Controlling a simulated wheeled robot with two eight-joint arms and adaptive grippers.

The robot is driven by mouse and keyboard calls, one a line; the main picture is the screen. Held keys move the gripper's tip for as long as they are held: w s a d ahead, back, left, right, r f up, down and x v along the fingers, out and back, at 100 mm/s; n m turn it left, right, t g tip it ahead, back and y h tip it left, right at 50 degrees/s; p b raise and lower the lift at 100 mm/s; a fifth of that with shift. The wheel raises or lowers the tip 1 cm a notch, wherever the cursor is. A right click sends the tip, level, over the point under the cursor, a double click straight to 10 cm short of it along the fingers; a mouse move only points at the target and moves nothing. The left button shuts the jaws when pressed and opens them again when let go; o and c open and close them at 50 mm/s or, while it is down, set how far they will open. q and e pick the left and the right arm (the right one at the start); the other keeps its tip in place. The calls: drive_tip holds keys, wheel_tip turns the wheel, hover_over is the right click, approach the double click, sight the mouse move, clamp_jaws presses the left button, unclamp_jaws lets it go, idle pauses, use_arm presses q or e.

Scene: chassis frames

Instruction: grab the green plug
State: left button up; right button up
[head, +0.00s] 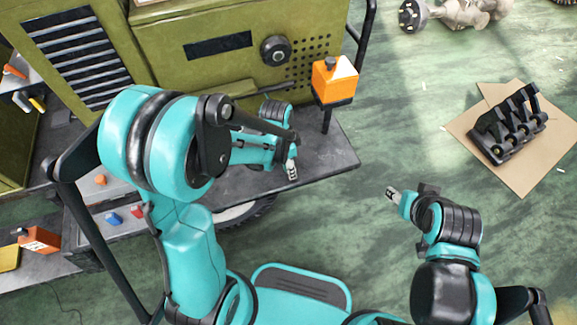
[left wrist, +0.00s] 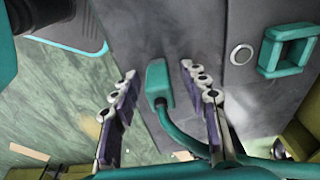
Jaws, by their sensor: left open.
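In the left wrist view a green plug (left wrist: 158,86) with a green cable lies against a grey surface. The cable curves from the plug toward the lower right. My left gripper (left wrist: 158,70) is open, with one finger on each side of the plug in the picture; neither visibly touches it. How far the plug is from the fingertips is hard to tell. In the head view my left gripper (head: 291,168) is over the grey bench, and I cannot make out the plug there. My right gripper (head: 393,194) is off the bench's right side; its jaws are too small to judge.
A green square handle (left wrist: 288,50) and a round silver button (left wrist: 241,54) are right of the plug. In the head view an orange box (head: 333,78) stands by the bench (head: 330,150). An olive cabinet (head: 190,25) is behind. Black parts (head: 508,125) lie on cardboard at right.

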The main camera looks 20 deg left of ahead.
use_arm(q)
clamp_jaws()
drive_tip(key=shift+r, duration=0.15)
